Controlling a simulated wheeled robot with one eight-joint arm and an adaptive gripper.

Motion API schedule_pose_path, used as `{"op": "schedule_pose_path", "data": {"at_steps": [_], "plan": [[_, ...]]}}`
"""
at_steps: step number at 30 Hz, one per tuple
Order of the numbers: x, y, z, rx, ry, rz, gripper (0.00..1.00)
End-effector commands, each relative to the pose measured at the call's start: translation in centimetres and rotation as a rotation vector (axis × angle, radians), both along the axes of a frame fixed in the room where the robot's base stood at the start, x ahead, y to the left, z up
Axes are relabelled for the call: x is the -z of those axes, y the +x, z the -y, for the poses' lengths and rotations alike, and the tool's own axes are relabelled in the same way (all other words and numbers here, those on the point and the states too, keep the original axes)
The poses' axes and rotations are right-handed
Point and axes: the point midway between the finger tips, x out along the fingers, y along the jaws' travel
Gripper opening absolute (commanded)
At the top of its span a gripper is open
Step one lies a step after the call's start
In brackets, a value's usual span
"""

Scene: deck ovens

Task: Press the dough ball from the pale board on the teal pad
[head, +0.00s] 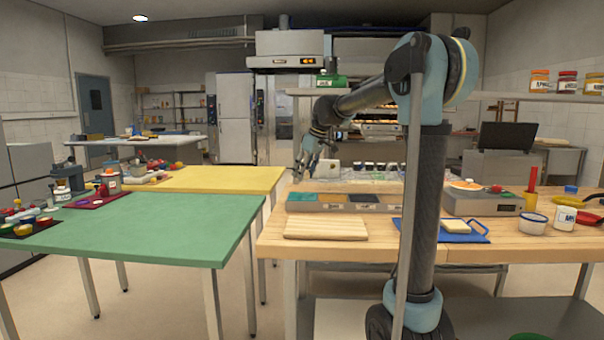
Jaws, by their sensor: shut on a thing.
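The pale board (326,228) lies bare at the front left of the wooden table. Behind it stands a long grey block with coloured pads in a row. The teal pad (302,198) is its left one, with nothing seen on it. My gripper (300,173) hangs above and behind the block's left end, apart from the teal pad, fingers pointing down. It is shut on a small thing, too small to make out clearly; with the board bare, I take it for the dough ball.
A blue tray (477,237) with a pale block lies to the right, partly behind my arm. A green table (170,230) stands at the left, across a gap.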

Motion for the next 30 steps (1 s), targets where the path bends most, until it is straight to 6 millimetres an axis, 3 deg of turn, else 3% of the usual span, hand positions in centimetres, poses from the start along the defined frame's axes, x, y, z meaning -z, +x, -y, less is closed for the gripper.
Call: {"op": "schedule_pose_path", "data": {"at_steps": [18, 30], "plan": [[5.0, 0.0, 0.0, 0.000, -0.001, 0.001, 0.22], [5.7, 0.0, -0.1, 0.000, -0.001, 0.001, 0.22]]}}
